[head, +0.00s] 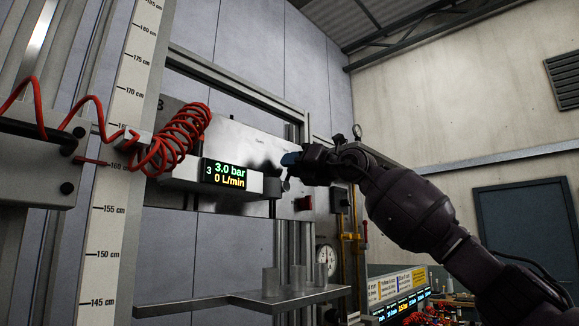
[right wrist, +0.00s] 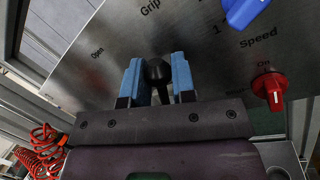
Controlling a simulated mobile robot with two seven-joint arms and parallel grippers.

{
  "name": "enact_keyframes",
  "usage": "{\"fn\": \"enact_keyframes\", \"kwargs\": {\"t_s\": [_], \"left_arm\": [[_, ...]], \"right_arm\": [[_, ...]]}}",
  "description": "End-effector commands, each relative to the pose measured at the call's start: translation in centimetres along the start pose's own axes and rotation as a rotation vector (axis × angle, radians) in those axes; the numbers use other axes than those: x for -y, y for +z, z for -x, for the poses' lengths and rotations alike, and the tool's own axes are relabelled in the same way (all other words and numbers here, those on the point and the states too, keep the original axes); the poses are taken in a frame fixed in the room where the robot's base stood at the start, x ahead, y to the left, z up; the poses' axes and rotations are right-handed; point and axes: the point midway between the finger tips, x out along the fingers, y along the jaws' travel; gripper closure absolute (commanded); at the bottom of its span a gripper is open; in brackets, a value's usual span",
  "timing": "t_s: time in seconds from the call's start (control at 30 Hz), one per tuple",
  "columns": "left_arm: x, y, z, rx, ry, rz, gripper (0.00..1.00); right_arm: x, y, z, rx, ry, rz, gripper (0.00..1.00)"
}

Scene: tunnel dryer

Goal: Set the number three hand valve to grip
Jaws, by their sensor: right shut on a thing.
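The hand valve's black, round-ended lever (right wrist: 156,72) stands between the two blue fingertips of my right gripper (right wrist: 154,80) in the right wrist view. The gripper is shut on it. The steel panel (right wrist: 105,75) behind carries the labels "Open" at left and "Grip" at upper middle. The lever's pivot is hidden, so I cannot tell which label it points to. In the head view my right gripper (head: 291,158) is at the panel's right part, and the lever there is hidden by it. My left gripper is not in view.
A display (head: 225,174) marked 3 reads 3.0 bar and 0 L/min. A red coiled hose (head: 178,138) hangs left of it. A blue knob (right wrist: 243,10) and a red knob (right wrist: 271,88) by "On" are close to the gripper. A shelf (head: 290,296) is below.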

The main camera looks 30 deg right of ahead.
Motion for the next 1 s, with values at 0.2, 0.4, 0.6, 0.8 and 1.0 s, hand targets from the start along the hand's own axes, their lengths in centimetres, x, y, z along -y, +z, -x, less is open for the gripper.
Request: {"fn": "enact_keyframes", "kwargs": {"t_s": [0.2, 0.4, 0.6, 0.8, 1.0], "left_arm": [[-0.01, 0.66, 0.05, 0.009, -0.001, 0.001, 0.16], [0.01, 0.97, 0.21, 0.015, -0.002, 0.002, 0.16], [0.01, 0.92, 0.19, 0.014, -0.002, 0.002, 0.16], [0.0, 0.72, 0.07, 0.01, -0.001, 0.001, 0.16], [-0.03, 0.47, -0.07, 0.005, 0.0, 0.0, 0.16]], "right_arm": [[0.44, -0.07, 0.07, 0.01, -0.007, -0.055, 1.0], [0.5, -0.03, 0.09, 0.013, -0.009, -0.071, 1.0], [0.5, -0.03, 0.09, 0.013, -0.009, -0.071, 1.0], [0.5, -0.03, 0.09, 0.013, -0.009, -0.07, 0.64], [0.48, -0.02, 0.1, 0.013, -0.009, -0.07, 0.64]]}}
